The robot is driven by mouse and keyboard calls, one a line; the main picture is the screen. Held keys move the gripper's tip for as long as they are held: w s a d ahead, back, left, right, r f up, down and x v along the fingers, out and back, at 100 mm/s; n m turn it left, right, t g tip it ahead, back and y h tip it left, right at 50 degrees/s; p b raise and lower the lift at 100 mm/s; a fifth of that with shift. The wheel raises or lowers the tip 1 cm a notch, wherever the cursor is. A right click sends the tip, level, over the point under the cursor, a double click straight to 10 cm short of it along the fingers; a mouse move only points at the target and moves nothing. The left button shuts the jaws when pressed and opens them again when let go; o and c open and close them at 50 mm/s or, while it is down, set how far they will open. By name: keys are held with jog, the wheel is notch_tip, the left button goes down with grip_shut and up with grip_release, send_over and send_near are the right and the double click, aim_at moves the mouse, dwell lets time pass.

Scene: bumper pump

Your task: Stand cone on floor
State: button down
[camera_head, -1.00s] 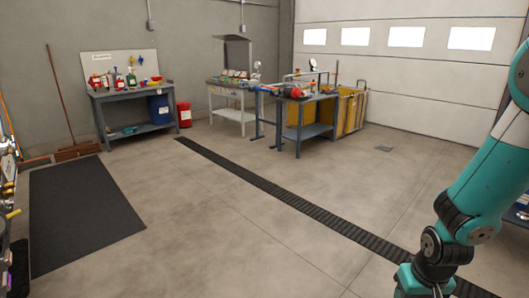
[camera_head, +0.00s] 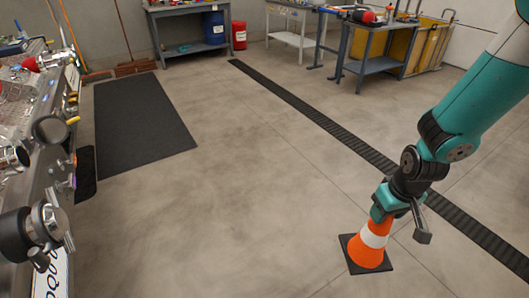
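An orange cone (camera_head: 369,255) with a white band and a square black base shows at the lower right of the head view. It looks upright, base down. I cannot tell whether its base touches the floor (camera_head: 240,230) or hangs a little above it. My gripper (camera_head: 397,221) is directly above the cone, and its teal body hides the cone's tip. A dark grey part of the gripper hangs just right of the cone. The fingertips do not show clearly, so I cannot tell whether they grip the cone.
The floor around the cone is clear. A black drain strip (camera_head: 310,118) runs behind it. A black mat (camera_head: 143,122) lies at left. A steel counter with machine parts (camera_head: 42,222) stands along the left edge. Workbenches (camera_head: 187,28) and a yellow bin (camera_head: 430,45) stand at the back.

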jog(key=a+f+n+b, duration=0.7)
jog(key=f+b, duration=0.4)
jog(key=f, duration=0.2)
jog(key=s+a+f+n+g+b, duration=0.1)
jog(key=a+f+n+b, duration=0.7)
jog(key=f+b, duration=0.4)
jog(key=s+a+f+n+g+b, duration=0.1)
jog(key=a+f+n+b, duration=0.6)
jog(key=f+b, duration=0.4)
notch_tip(320, 180, down, 4)
jog(key=shift+a+f+n+y+b, duration=0.1)
jog(key=shift+a+n+y+b, duration=0.2)
jog(key=shift+n, duration=0.5)
notch_tip(320, 180, down, 20)
jog(key=b, duration=0.9)
jog(key=shift+b, duration=0.35)
jog(key=c, duration=0.5)
grip_release()
jog(key=r+p, duration=0.2)
jog(key=r, duration=0.2)
jog(key=d+r+p, duration=0.1)
jog(key=r+p, duration=0.1)
jog(key=r, duration=0.2)
jog(key=w+r+p, duration=0.1)
jog(key=r+p, duration=0.2)
jog(key=r, duration=0.1)
jog(key=shift+d+r, duration=0.1)
jog(key=shift+d, duration=0.05)
